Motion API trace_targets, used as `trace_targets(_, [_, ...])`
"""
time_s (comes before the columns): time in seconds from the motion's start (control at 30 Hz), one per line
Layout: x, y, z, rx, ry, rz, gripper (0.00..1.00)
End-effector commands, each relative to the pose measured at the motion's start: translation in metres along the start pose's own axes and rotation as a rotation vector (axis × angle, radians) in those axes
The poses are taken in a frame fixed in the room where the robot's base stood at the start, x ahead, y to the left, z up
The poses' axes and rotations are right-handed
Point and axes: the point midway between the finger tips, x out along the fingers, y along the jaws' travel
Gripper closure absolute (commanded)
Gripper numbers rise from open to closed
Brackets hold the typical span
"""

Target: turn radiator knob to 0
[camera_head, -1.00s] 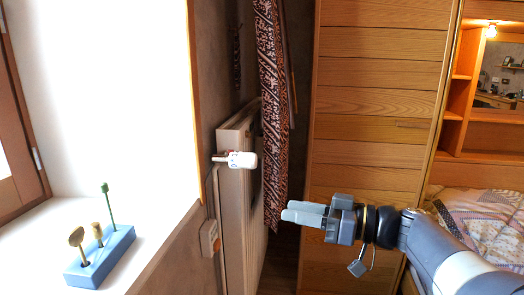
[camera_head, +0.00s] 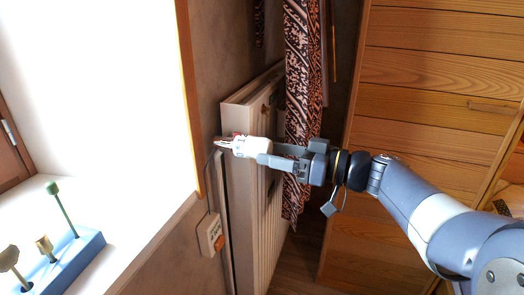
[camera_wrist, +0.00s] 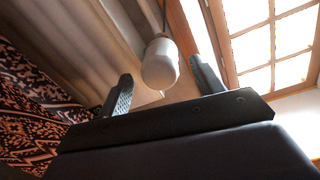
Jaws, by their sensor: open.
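The white radiator knob (camera_head: 240,146) sticks out sideways from a valve at the upper front corner of the cream radiator (camera_head: 238,190). My gripper (camera_head: 272,155) is at the knob's right end, its fingers pointing left along the knob. In the wrist view the knob (camera_wrist: 160,64) lies between the two open fingers (camera_wrist: 158,84), near their tips, with space visible on both sides. Whether a finger touches it I cannot tell. The number the knob is set to cannot be read.
A patterned curtain (camera_head: 301,100) hangs close behind my gripper; it also fills the left of the wrist view (camera_wrist: 30,120). A socket box (camera_head: 210,235) is on the wall below the knob. A blue block with pegs (camera_head: 75,262) stands on the white sill. Wooden panelling (camera_head: 430,100) is at right.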

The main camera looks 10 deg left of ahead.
Motion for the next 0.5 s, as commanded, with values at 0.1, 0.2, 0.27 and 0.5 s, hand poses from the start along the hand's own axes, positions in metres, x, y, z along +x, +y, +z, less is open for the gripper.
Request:
trace_targets(0.1, [0.018, -0.001, 0.001, 0.001, -0.002, -0.004, 0.37])
trace_targets(0.2, [0.028, -0.001, 0.000, 0.000, 0.000, -0.002, 0.37])
trace_targets(0.27, [0.031, -0.001, 0.000, 0.000, 0.000, -0.002, 0.37])
trace_targets(0.5, [0.035, 0.000, 0.000, 0.000, 0.000, 0.001, 0.37])
